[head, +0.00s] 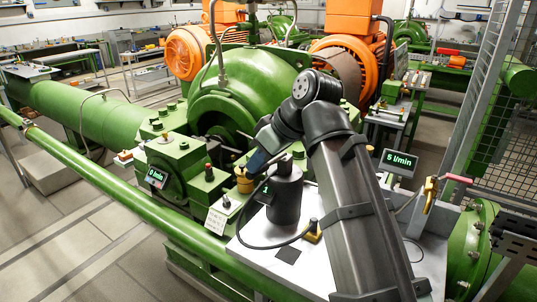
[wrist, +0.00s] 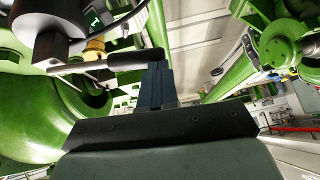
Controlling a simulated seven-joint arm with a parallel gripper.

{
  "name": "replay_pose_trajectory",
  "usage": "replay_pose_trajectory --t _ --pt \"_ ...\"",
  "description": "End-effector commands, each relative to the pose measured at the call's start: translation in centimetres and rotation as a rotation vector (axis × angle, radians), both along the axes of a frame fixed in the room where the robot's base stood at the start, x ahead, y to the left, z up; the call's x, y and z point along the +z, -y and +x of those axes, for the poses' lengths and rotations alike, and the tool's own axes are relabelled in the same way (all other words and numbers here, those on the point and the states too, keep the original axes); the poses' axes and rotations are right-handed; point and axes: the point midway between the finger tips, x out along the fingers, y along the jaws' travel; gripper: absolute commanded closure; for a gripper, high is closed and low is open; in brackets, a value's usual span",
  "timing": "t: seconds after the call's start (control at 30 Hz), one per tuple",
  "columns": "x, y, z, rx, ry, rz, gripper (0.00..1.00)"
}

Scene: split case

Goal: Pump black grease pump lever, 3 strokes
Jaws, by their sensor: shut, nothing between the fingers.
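The black grease pump (head: 286,198) stands on a light plate as an upright dark cylinder, with a small display reading 1 (head: 266,190). In the wrist view the pump (wrist: 62,20) is at the top left. Its lever, a metal rod with a black handle (wrist: 137,60), sticks out to the right. My gripper (head: 254,164) is shut and empty, beside the pump's upper left in the head view. In the wrist view its fingertips (wrist: 157,68) are right at the handle's end; I cannot tell whether they touch. The lever is mostly hidden in the head view.
Green displays read 0 l/min (head: 156,177) and 5 l/min (head: 399,160). A black hose (head: 262,246) curves across the plate. The large green pump casing (head: 225,110) stands behind; a mesh fence (head: 500,110) is at right.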

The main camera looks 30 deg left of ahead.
Motion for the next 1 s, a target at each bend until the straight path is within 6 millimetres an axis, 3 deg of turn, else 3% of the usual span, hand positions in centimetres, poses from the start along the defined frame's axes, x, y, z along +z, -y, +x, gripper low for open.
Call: replay_pose_trajectory --t 0.5,1.0 --pt "3.3 -0.1 0.3 0.001 -0.002 0.000 1.00" --pt "3.3 0.0 0.2 0.000 -0.001 0.000 1.00"
